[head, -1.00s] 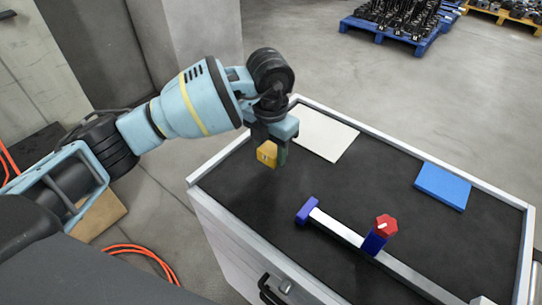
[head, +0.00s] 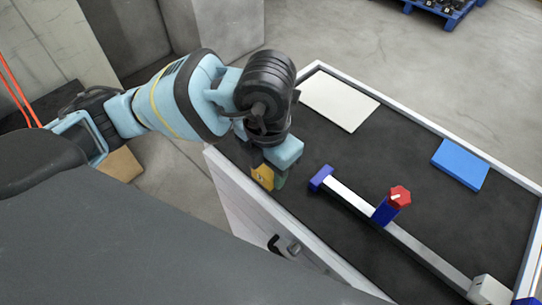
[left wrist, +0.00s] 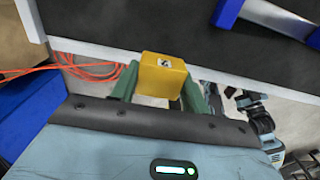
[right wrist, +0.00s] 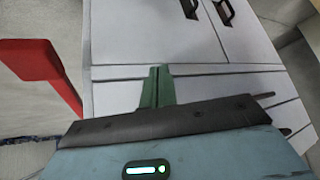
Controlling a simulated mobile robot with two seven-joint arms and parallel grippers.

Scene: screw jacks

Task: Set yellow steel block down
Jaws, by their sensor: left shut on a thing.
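The yellow steel block (head: 262,176) is held by my left gripper (head: 272,178) over the near left edge of the dark-topped workbench (head: 310,135). In the left wrist view the block (left wrist: 162,75) sits between the two green fingers (left wrist: 160,88), with a small marking on its face. The bench edge shows just beyond it. The block's underside is hidden, so I cannot tell how high it is. My right gripper (right wrist: 157,86) shows only in the right wrist view. Its green fingers are together and empty, in front of white drawers.
A clamp-like silver bar (head: 345,195) with blue jaws and a red knob (head: 399,196) lies across the bench. A whitish plate (head: 340,100) and a blue plate (head: 460,163) lie at the back. A pale block (head: 488,290) is at the lower right. Dark top between them is clear.

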